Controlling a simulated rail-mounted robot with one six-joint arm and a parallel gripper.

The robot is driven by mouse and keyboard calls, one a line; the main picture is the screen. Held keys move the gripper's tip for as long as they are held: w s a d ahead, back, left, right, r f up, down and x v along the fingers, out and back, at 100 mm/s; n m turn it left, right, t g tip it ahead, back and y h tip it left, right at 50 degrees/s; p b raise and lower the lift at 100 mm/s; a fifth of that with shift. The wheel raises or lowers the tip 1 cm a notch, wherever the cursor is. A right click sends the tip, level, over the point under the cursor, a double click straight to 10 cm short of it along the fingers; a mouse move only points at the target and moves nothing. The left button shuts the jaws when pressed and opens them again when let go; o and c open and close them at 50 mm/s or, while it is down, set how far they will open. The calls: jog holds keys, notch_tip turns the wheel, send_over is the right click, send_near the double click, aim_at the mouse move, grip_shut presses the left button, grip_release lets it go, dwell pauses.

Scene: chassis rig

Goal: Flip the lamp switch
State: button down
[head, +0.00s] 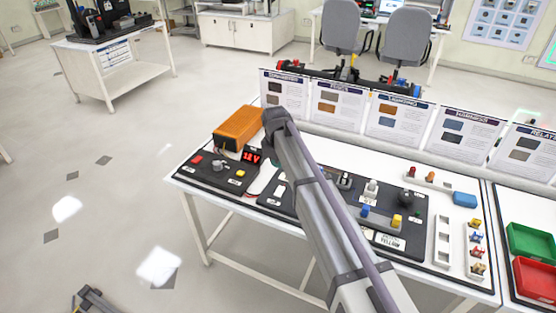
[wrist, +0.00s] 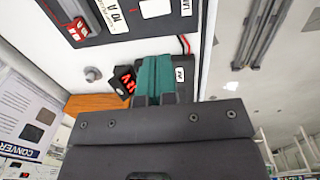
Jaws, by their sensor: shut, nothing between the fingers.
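My gripper (wrist: 155,62) shows in the wrist view with its green fingers shut and empty. The fingers lie over a black panel beside a red-lit display (wrist: 127,80); I cannot tell whether they touch it. In the head view my arm hides the gripper. A black board (head: 413,221) with blue and yellow parts and small switches lies on the bench, partly behind my arm. A white rocker (head: 280,190) shows just left of the arm. The labels are too small to tell which is the lamp switch.
Upright cards (head: 400,125) line the bench's back. Green (head: 530,243) and red (head: 535,280) bins stand at right. Floor at left is mostly clear.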

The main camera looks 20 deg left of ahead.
aim_at(282, 187)
jog(key=shift+w+d+t, duration=0.1)
jog(key=shift+w+t, duration=0.3)
jog(key=shift+w, duration=0.25)
jog(key=shift+b, duration=0.3)
jog(key=f+b, duration=0.4)
jog(key=w+f+b, duration=0.1)
jog(key=f+b, duration=0.8)
jog(key=shift+w+f, duration=0.25)
jog(key=shift+w, duration=0.15)
jog(key=shift+d+f+b, duration=0.1)
jog(key=shift+f+b, duration=0.05)
jog(key=shift+b, duration=0.15)
jog(key=shift+w, duration=0.1)
